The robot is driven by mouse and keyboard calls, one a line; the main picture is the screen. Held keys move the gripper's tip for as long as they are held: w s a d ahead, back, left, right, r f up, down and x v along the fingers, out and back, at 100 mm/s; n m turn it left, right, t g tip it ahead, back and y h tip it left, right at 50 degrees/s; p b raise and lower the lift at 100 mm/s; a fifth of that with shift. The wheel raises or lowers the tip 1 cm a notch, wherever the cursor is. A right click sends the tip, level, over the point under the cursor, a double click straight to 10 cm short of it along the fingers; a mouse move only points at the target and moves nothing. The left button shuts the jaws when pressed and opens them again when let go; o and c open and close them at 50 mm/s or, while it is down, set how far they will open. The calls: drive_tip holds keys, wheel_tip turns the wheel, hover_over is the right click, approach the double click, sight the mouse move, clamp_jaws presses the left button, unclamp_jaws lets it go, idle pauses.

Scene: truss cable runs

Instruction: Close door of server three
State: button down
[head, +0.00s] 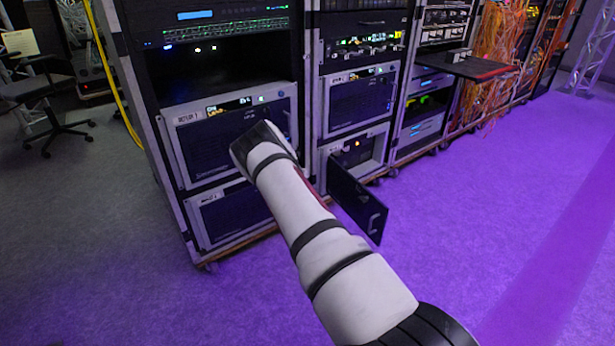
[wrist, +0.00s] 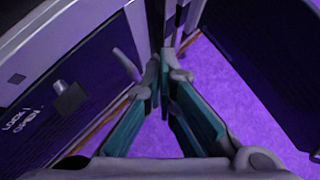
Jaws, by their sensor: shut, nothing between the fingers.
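An open server door (head: 357,205), a dark panel with a pale handle, swings out from the lower server box (head: 372,150) of the second rack. Its label is too small to read. In the wrist view, a dark panel (wrist: 250,65) at the right looks like this open door. My gripper (wrist: 166,76) is shut and empty, its fingertips together between that panel and a closed dark front (wrist: 60,95) at the left. This front has a knob, a handle and lock/open lettering. In the head view my arm hides the gripper, and touching cannot be told.
The left rack (head: 170,180) holds closed server fronts close to my arm. More racks and orange cables (head: 500,45) stand at the back right. A chair (head: 45,95) and a yellow cable (head: 105,70) are at the left. The purple-lit floor (head: 480,210) at the right is clear.

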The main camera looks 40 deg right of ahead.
drive_tip(key=s+a+r+m+g+h, duration=0.1)
drive_tip(key=s+r+m, duration=0.4)
drive_tip(key=r, duration=0.6)
drive_tip(key=s+a+r+m+h, duration=0.1)
drive_tip(key=s+r+m, duration=0.45)
drive_tip(key=r, duration=0.55)
drive_tip(key=s+a+r+m+g+y, duration=0.2)
drive_tip(key=s+a+r+m, duration=0.6)
drive_tip(key=s+a+r, duration=0.15)
drive_tip(key=s+a+r+m+g+y, duration=0.1)
drive_tip(key=s+a+r+m+y, duration=0.2)
drive_tip(key=s+a, duration=0.65)
drive_tip(key=s+a+r+m+y, duration=0.25)
drive_tip(key=s+a+r, duration=0.25)
drive_tip(key=s+a, duration=0.4)
drive_tip(key=s+a+m+g, duration=0.1)
drive_tip(key=s+a, duration=0.2)
drive_tip(key=s, duration=0.4)
drive_tip(key=s+a+m+y, duration=0.1)
drive_tip(key=s+a, duration=0.3)
drive_tip(key=s, duration=0.2)
drive_tip(key=s+a+m+g, duration=0.1)
drive_tip(key=s+a, duration=0.2)
drive_tip(key=s, duration=0.4)
wheel_tip(320, 180, up, 37)
drive_tip(key=t+p, duration=0.4)
drive_tip(key=p, duration=3.1)
drive_tip(key=shift+d+f+n, duration=0.15)
drive_tip(key=shift+d+n, duration=0.05)
drive_tip(key=shift+n, duration=0.1)
